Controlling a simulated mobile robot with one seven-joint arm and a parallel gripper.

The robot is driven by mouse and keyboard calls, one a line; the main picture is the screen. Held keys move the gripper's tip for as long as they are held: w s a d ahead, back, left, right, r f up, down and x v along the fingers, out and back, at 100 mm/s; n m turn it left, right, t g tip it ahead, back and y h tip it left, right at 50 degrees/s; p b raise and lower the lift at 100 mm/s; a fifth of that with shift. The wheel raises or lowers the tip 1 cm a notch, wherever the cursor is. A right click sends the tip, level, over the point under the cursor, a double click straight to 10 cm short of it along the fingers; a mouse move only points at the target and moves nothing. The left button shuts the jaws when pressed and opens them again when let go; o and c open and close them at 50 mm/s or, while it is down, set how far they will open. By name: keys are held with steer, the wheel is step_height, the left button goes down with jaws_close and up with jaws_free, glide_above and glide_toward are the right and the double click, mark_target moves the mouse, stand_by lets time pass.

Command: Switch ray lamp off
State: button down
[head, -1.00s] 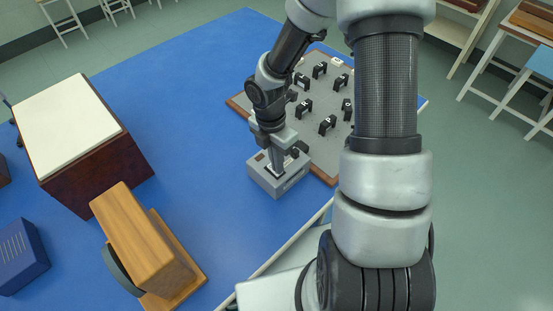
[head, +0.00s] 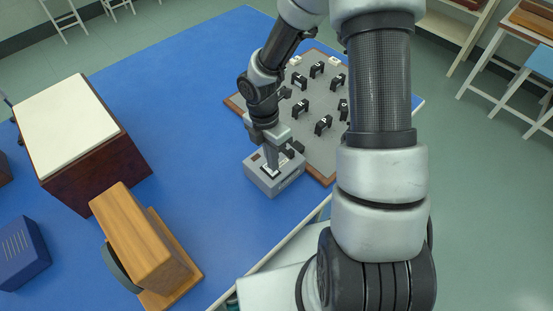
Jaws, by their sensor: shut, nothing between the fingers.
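A small grey box (head: 275,186), which looks like the ray lamp's switch unit, sits on the blue table near its front edge. My gripper (head: 271,170) points down at the top of this box, with its fingers shut and empty. The fingertips are at or just above a dark-and-white panel on the box top; I cannot tell whether they touch it. The gripper hides part of the box top, so the switch position cannot be read.
A grey board (head: 322,153) with several black arch-shaped holders lies behind the box, partly hidden by my arm. A wooden block device (head: 142,240), a dark red box with a cream top (head: 65,125) and a blue box (head: 20,255) stand left. Blue tabletop (head: 200,110) between is clear.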

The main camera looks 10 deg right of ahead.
step_height(320, 180, up, 12)
steer(key=s+d+p, duration=0.1)
steer(key=shift+s+r+p, duration=0.2)
steer(key=shift+s+p, duration=0.15)
